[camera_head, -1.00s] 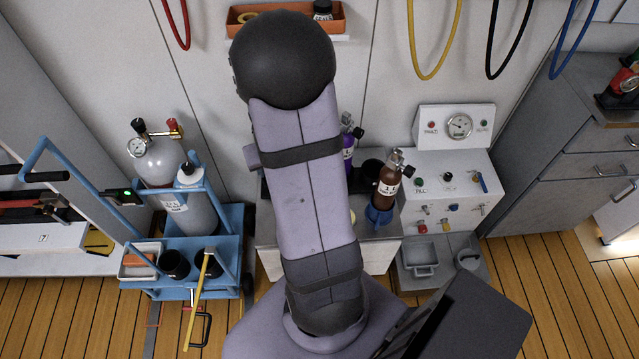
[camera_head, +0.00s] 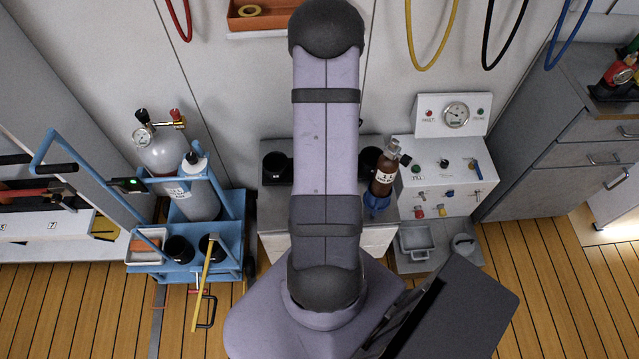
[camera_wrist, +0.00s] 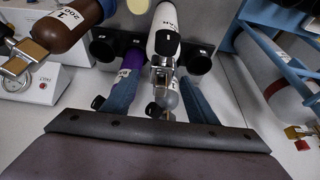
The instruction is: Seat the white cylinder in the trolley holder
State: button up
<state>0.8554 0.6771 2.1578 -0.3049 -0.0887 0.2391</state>
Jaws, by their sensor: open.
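The gripper is hidden in the head view. The blue trolley (camera_head: 232,232) stands at the left. Two black cup holders sit at its front, a left one (camera_head: 177,250) and a right one (camera_head: 212,247). Both look empty.
A purple cylinder (camera_wrist: 132,62) is close beside the left finger. A brown cylinder (camera_head: 384,172) stands in a blue base right of my arm. A large grey cylinder (camera_head: 200,200) stands on the trolley. A yellow bar (camera_head: 203,285) slants before the right cup. A gauge panel (camera_head: 440,185) is at right.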

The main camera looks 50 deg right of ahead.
jog(key=shift+x, duration=2.55)
jog(key=shift+a, duration=0.1)
jog(key=shift+c, duration=0.4)
grip_shut()
jog(key=shift+s, duration=0.1)
jog(key=shift+s+a+f, duration=0.1)
jog(key=shift+a+f, duration=0.05)
jog(key=shift+f, duration=0.05)
jog(key=shift+r, duration=0.2)
